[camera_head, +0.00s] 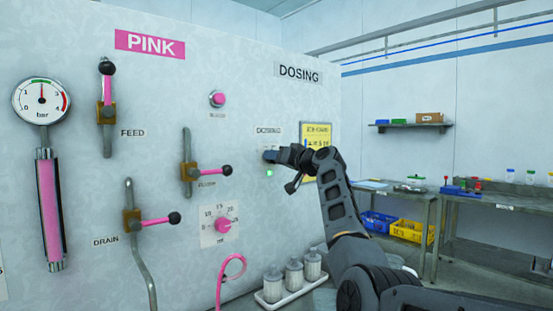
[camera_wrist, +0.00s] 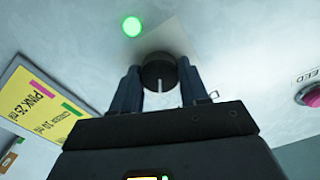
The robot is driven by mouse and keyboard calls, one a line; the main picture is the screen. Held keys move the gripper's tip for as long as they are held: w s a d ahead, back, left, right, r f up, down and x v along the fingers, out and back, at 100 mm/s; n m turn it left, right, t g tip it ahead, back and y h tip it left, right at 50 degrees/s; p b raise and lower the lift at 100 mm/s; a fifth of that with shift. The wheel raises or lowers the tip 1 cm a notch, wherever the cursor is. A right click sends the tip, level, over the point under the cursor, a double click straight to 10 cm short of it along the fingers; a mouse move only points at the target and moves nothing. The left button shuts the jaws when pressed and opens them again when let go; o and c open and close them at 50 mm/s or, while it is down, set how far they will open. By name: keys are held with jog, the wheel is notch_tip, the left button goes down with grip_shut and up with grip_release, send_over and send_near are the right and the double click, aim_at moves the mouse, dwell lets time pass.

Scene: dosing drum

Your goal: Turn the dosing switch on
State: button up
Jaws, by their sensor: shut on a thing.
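The dosing switch (camera_wrist: 158,70) is a round black knob with a white pointer line on the pale panel. In the wrist view it sits between the two fingers of my gripper (camera_wrist: 159,84), which is shut on it. The white line points down in that view, away from the lit green lamp (camera_wrist: 132,26). In the head view my gripper (camera_head: 271,156) is at the panel under the small DOSING label (camera_head: 268,131) and mostly hides the switch. The green lamp (camera_head: 269,173) glows just below it.
A yellow notice (camera_head: 317,135) hangs right of the switch. A round pink button (camera_head: 217,98) and a lever with a black knob (camera_head: 226,170) are to the left. A pink dial (camera_head: 222,225) and a tray of bottles (camera_head: 291,286) are lower down.

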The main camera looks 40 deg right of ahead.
jog(key=o, duration=1.1)
jog(key=shift+c, duration=0.2)
jog(key=s+b, duration=0.1)
jog(key=s, duration=0.7)
jog(key=shift+d+b, duration=0.15)
jog(key=shift+b, duration=0.2)
jog(key=shift+w, duration=0.1)
